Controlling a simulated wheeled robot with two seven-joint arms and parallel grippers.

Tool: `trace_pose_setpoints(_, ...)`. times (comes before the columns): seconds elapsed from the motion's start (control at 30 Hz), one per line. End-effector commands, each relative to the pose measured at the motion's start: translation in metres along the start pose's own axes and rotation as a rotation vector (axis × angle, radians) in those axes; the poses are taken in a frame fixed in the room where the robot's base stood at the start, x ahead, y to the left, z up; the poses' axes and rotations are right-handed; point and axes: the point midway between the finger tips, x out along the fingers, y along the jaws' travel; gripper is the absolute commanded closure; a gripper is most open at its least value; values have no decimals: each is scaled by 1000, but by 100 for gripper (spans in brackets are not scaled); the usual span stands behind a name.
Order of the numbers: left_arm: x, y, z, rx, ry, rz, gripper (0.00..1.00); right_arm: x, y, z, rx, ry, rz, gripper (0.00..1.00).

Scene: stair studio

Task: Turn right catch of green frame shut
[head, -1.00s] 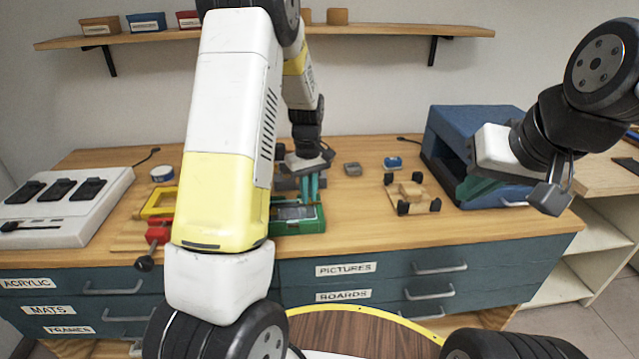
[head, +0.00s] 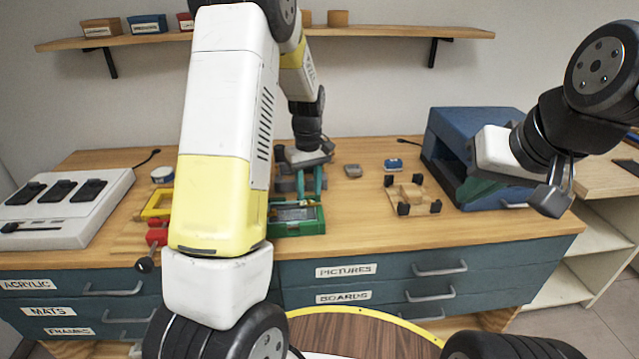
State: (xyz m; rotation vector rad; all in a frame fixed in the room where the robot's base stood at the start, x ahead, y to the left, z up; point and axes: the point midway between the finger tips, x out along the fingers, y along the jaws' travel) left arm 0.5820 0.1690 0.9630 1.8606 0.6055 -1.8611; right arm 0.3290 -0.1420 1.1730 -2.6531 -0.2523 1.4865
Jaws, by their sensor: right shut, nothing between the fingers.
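The green frame (head: 300,229) lies on the workbench, its left part hidden behind my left arm. A pale panel shows inside it. My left gripper (head: 309,186) points down at the back edge of the frame, its two teal fingers apart. Its fingers cover part of the back edge, and I cannot make out the right catch or how it is turned. My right gripper (head: 480,190) is shut and empty, far to the right of the frame, in front of the blue box.
A yellow frame (head: 157,203) and a red clamp (head: 157,233) sit left of my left arm. A wooden jig with black corners (head: 412,192) and the blue box (head: 470,125) stand to the right. Bare bench lies between the green frame and the jig.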

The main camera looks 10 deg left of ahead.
Motion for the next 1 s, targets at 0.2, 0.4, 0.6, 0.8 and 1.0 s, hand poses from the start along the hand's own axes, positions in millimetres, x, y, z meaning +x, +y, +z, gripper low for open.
trace_pose_setpoints(0.2,-38,0,-1,0,3,2,66,0,0,0,0,0,0,100)
trace_pose_setpoints(0.4,-53,0,0,0,1,0,66,0,0,0,0,0,0,100)
trace_pose_setpoints(0.6,-54,0,0,0,1,0,66,0,0,0,0,0,0,100)
trace_pose_setpoints(0.8,-62,-3,4,11,5,16,66,0,0,0,0,0,0,100)
trace_pose_setpoints(1.0,-115,-22,36,112,49,122,66,0,0,0,0,0,0,100)
